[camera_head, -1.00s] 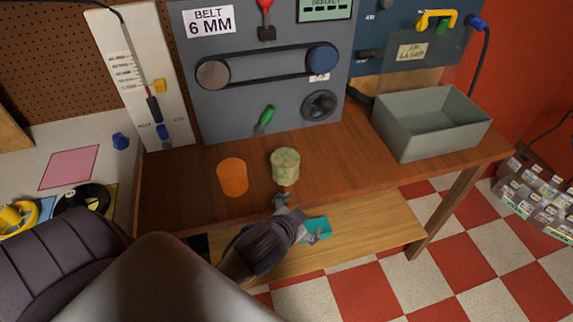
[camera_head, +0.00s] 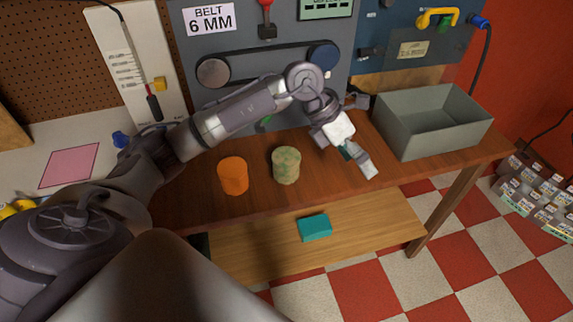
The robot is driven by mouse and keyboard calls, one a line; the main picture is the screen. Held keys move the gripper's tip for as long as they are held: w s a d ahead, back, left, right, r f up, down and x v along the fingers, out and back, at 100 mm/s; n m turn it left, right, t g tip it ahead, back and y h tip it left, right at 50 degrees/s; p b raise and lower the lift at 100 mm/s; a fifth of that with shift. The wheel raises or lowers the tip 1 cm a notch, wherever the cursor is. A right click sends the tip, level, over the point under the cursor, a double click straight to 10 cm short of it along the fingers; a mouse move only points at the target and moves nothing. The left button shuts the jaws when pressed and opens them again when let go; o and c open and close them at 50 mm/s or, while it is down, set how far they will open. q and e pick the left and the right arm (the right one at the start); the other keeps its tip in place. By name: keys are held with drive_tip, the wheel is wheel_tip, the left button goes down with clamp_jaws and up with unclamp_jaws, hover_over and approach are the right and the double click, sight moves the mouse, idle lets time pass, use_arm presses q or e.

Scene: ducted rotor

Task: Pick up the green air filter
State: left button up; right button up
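The green air filter is a mottled pale-green cylinder (camera_head: 286,167) standing upright on the brown wooden bench. An orange cylinder (camera_head: 233,176) stands to its left, with a small gap between them. My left arm comes in from the left and reaches across behind both cylinders. My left gripper (camera_head: 359,158) hangs over the bench to the right of the green filter, clear of it. Its fingers are seen at an angle, and whether they are apart is unclear. I see nothing held in it. My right gripper is not in view.
A grey open bin (camera_head: 431,143) stands on the bench at the right. A teal block (camera_head: 314,228) lies on the lower shelf (camera_head: 375,228). The belt panel (camera_head: 262,30) stands behind the bench. The bench front around the filter is clear.

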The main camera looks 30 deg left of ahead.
use_arm(q)
drive_tip(key=w+a+y, duration=0.1)
drive_tip(key=a+y, duration=0.2)
drive_tip(key=a, duration=0.5)
wheel_tip(320, 180, up, 2)
drive_tip(key=n+g+y, duration=0.1)
drive_tip(key=n+y, duration=0.1)
drive_tip(key=y, duration=0.3)
hover_over(286, 156)
wheel_tip(286, 156, down, 7)
drive_tip(key=shift+f+p, duration=0.15)
drive_tip(key=shift+p, duration=0.8)
wheel_tip(286, 156, down, 5)
drive_tip(key=shift+r+p, duration=0.2)
drive_tip(key=shift+p, duration=0.95)
drive_tip(key=shift+f, duration=0.6)
drive_tip(key=c, duration=1.2)
